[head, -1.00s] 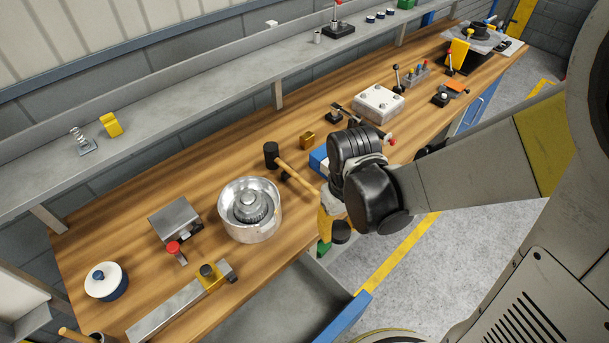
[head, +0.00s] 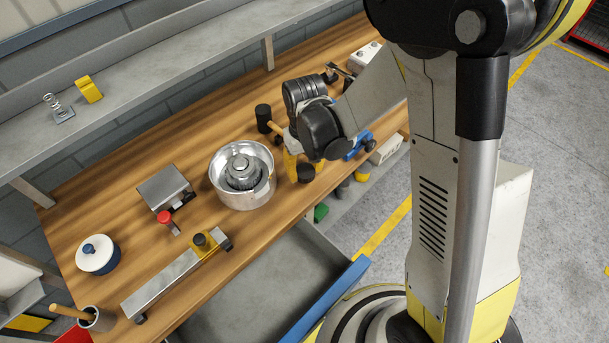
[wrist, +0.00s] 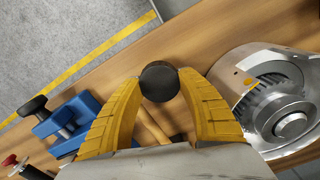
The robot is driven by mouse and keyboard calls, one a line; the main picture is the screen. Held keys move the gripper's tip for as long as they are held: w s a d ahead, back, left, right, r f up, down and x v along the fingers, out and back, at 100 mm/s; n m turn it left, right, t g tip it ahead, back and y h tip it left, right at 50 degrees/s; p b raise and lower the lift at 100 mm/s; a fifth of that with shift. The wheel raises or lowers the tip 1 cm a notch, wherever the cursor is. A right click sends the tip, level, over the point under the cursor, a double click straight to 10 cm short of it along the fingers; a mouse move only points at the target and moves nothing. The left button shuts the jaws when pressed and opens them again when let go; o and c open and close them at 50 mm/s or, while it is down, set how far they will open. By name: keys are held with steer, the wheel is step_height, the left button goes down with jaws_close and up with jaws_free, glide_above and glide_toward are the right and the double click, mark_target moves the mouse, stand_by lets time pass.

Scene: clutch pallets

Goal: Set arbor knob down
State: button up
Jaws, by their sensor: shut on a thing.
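A round black knob (wrist: 159,82), which I take for the arbor knob, is between the yellow fingertips of my gripper (wrist: 160,78) in the wrist view. My gripper is shut on it. In the head view the black knob (head: 306,173) hangs from my gripper (head: 300,168) above the bench's front edge, right of the round metal housing (head: 242,200). The housing has a ribbed metal part inside. It also shows at the right of the wrist view (wrist: 248,120). The knob appears held clear of the wooden bench (head: 110,200), though its exact height cannot be told.
A hammer (head: 263,114) lies behind my gripper, its handle partly hidden. A blue fixture (wrist: 75,122) is left in the wrist view. A long metal bar (head: 160,285), a steel block (head: 163,186) and a lidded pot (head: 98,254) stand left. An open drawer (head: 275,262) juts out in front.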

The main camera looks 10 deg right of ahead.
mark_target(305, 170)
steer(key=shift+f, duration=1.3)
steer(key=shift+b, duration=0.3)
steer(key=shift+f, duration=0.2)
steer(key=o, duration=1)
steer(key=shift+o, duration=0.2)
step_height(305, 170, up, 12)
steer(key=p, duration=0.3)
steer(key=shift+r, duration=0.1)
steer(key=s+d+r+m+t, duration=0.1)
steer(key=s+d+r+t, duration=0.2)
steer(key=r, duration=0.4)
steer(key=s+d+r+m+t, duration=0.2)
steer(key=s+d+r+t, duration=0.2)
steer(key=s+d+r, duration=0.2)
steer(key=shift+s+d+r, duration=0.3)
steer(key=shift+s+r, duration=0.5)
steer(key=shift+s, duration=0.3)
